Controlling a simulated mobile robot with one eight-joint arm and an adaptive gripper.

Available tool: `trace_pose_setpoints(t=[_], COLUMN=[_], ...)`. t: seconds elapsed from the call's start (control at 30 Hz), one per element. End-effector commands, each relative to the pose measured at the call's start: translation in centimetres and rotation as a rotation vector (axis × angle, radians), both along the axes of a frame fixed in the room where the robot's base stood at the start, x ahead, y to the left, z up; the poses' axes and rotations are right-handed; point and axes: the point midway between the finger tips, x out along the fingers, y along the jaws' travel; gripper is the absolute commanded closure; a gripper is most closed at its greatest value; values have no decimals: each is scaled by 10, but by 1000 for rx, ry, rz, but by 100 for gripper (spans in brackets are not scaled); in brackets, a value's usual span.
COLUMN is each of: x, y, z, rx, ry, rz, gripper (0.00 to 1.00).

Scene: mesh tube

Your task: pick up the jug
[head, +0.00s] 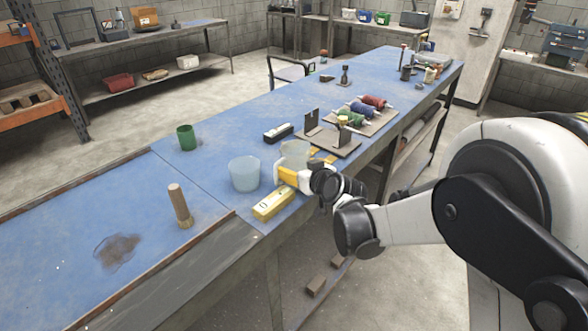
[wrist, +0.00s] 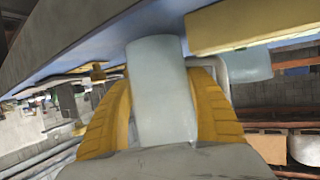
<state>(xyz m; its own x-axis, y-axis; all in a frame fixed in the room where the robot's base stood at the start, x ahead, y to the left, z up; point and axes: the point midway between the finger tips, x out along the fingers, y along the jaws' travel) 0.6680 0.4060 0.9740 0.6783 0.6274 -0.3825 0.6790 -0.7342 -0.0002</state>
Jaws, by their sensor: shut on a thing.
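The jug (head: 296,152) is a pale, translucent vessel standing upright near the bench's right edge in the head view. In the wrist view the jug (wrist: 162,85) is a pale bluish cylinder between the two yellow fingers of my gripper (wrist: 163,100). My gripper (head: 290,175) reaches it from the near right side and is shut on it. The fingers hide part of its sides. I cannot tell whether its base is off the bench.
A translucent tub (head: 245,174) stands left of the jug. A yellow box (head: 273,203) lies just in front of my gripper. A black-and-white block (head: 278,133) and a dark metal bracket (head: 330,138) sit behind. A green cup (head: 186,138) and wooden-handled tool (head: 179,205) stand further left.

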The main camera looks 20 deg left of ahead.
Motion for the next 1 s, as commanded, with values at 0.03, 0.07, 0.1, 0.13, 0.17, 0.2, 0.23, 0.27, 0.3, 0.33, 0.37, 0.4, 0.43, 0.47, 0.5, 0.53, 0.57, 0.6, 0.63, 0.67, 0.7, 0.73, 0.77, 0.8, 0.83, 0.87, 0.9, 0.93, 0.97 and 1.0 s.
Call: trace_pose_setpoints(t=[0.03,0.07,0.1,0.13,0.17,0.2,0.23,0.27,0.3,0.33,0.37,0.4,0.43,0.47,0.5,0.53,0.57,0.6,0.63,0.67,0.7,0.73,0.77,0.8,0.83,0.87,0.9,0.93,0.97,1.0], x=[0,0,0,0,0,0,0,0,0,0,0,0,0,0,0,0,0,0,0,0,0,0,0,0,0,-1,-1,-1,-1,-1], y=[0,0,0,0,0,0,0,0,0,0,0,0,0,0,0,0,0,0,0,0,-6,-9,-13,-18,-22,-25,-30,-34,-38,-43], z=[0,0,1,2,2,4,5,6,9,11,13,16,19,22,26,29,32,37,41,44,46,48,49,52,54,57,60,62,65,67], rx=[0,0,0,0,0,0,0,0,0,0,0,0,0,0,0,0,0,0,0,0,0,-1,0,0,0,0,1,1,1,1], ry=[0,0,0,0,0,0,0,0,0,0,0,0,0,0,0,0,0,0,0,0,0,1,1,1,1,0,1,0,0,1], rz=[0,0,0,0,0,0,0,0,0,0,0,0,0,0,0,0,0,0,0,0,-2,-2,-3,-3,-3,-2,-3,-4,-4,-3], gripper=[74,74,74,74,74,74,74,74,74,74,74,74,74,74,74,74,74,74,74,74,74,74,74,74,74,74,74,74,74,74])
